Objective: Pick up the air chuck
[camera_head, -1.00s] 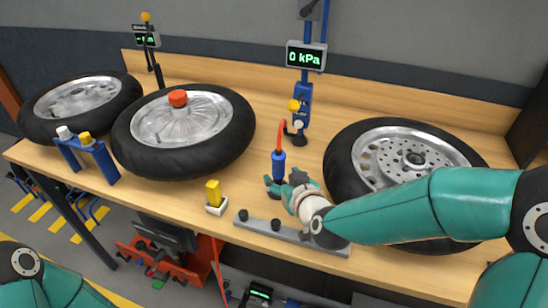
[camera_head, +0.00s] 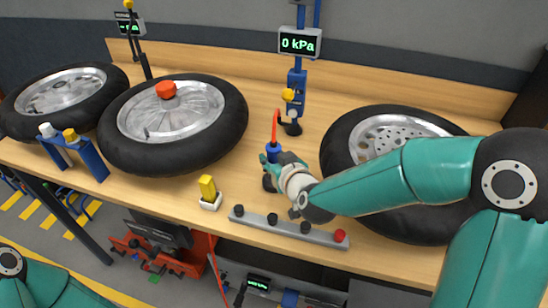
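The air chuck (camera_head: 274,152) is a blue upright piece with a red hose rising from its top. It stands near the middle of the bench, left of the right-hand wheel. My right gripper (camera_head: 273,172) is at the chuck, with its fingers around or just in front of the lower part, which they hide. I cannot tell whether the fingers press on it. My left arm shows only as a teal link at the lower left corner; its gripper is out of view.
Wheels with tires lie at left (camera_head: 172,115) and right (camera_head: 345,130). A gauge post (camera_head: 299,42) reading 0 kPa stands behind the chuck. Wood between the left wheel and the chuck is clear.

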